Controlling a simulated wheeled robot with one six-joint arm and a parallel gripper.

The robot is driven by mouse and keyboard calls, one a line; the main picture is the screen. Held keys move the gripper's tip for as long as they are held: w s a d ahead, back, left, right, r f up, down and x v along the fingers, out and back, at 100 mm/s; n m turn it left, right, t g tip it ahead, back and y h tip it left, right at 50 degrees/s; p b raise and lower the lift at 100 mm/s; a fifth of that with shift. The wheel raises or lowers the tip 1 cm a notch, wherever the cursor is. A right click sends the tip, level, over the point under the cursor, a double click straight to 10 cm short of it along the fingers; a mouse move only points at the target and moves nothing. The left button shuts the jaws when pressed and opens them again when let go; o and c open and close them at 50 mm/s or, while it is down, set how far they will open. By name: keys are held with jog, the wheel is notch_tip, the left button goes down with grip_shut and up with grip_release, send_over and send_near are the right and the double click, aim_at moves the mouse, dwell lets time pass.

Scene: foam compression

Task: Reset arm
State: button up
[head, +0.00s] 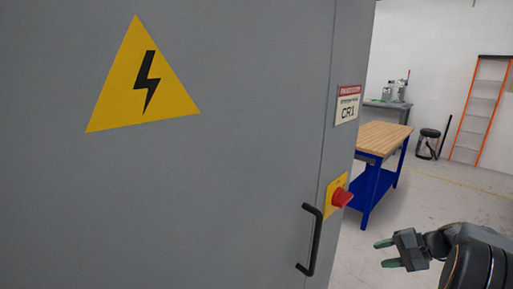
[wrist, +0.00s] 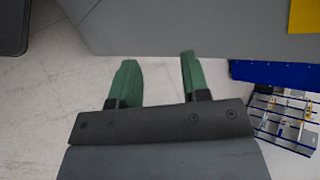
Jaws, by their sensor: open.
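My gripper (head: 383,254) is at the lower right of the head view, with its green-tipped fingers apart and nothing between them. It also shows in the wrist view (wrist: 158,75), open, over the grey floor, with the fingertips near the edge of a grey surface. My dark arm comes in from the lower right corner of the head view. The gripper is to the right of the grey cabinet (head: 230,190) and apart from its black handle (head: 311,240).
The cabinet has a yellow warning triangle (head: 140,82) and a red switch (head: 342,197) on a yellow plate. Floor (head: 410,205) is clear between gripper and workbench.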

jog(key=s+a+n+h, duration=0.4)
jog(key=s+a, duration=0.3)
jog(key=a, duration=0.3)
jog(key=s+a+n+g+h, duration=0.1)
jog(key=s+a+n+h, duration=0.4)
jog(key=a, duration=0.5)
jog(key=shift+s+a+r+n+h, duration=0.4)
jog(key=shift+s+n, duration=0.3)
jog(key=shift+s, duration=0.65)
jog(key=shift+d, duration=0.15)
